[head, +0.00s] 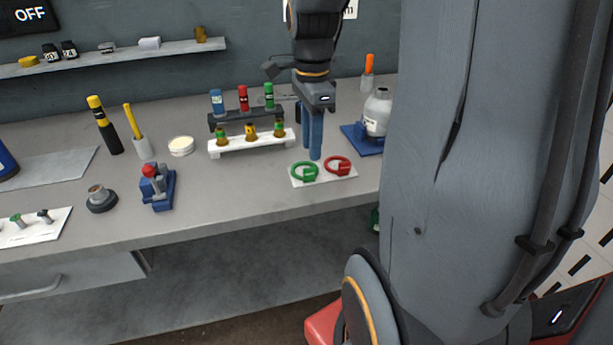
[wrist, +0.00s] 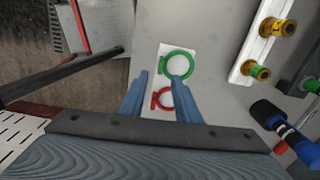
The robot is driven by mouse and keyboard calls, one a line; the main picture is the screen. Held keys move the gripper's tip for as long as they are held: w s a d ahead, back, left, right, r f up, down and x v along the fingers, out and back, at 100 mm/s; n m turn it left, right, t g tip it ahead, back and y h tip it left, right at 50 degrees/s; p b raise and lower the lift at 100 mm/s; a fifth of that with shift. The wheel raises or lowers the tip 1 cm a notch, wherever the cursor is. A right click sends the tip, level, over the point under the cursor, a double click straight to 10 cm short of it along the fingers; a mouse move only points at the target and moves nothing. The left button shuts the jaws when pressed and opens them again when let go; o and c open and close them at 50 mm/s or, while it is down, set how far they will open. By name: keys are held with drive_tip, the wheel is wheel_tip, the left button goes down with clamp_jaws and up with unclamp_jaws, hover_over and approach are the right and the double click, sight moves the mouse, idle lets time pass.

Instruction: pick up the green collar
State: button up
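The green collar (head: 304,172) is a ring with a small tab, lying on a white plate (head: 324,179) on the bench. A red collar (head: 338,166) lies beside it on the same plate. My gripper (head: 312,156) points down just behind the plate in the head view, its blue fingers apart. In the wrist view the green collar (wrist: 181,66) is beyond the fingertips, and the right fingertip overlaps its lower edge in the picture. The red collar (wrist: 163,98) shows between the fingers (wrist: 160,78), partly hidden by the right one. I cannot tell the fingers' height above the plate. Nothing is held.
A white rack (head: 250,144) with several capped vials stands left of the gripper, a dark rack (head: 243,119) behind it. A white bottle (head: 377,113) on a blue base stands to the right.

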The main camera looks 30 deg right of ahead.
sight(310, 168)
drive_tip(key=shift+d+f+m, duration=0.1)
drive_tip(key=shift+d+m, duration=0.05)
drive_tip(key=shift+m, duration=0.15)
drive_tip(key=shift+f, duration=0.35)
drive_tip(key=shift+a+f+p, duration=0.15)
drive_tip(key=shift+f+p, duration=0.3)
drive_tip(key=shift+f, duration=1.25)
drive_tip(key=shift+a+f+p, duration=0.1)
drive_tip(key=shift+f+p, duration=0.3)
drive_tip(key=shift+f, duration=1.3)
clamp_jaws()
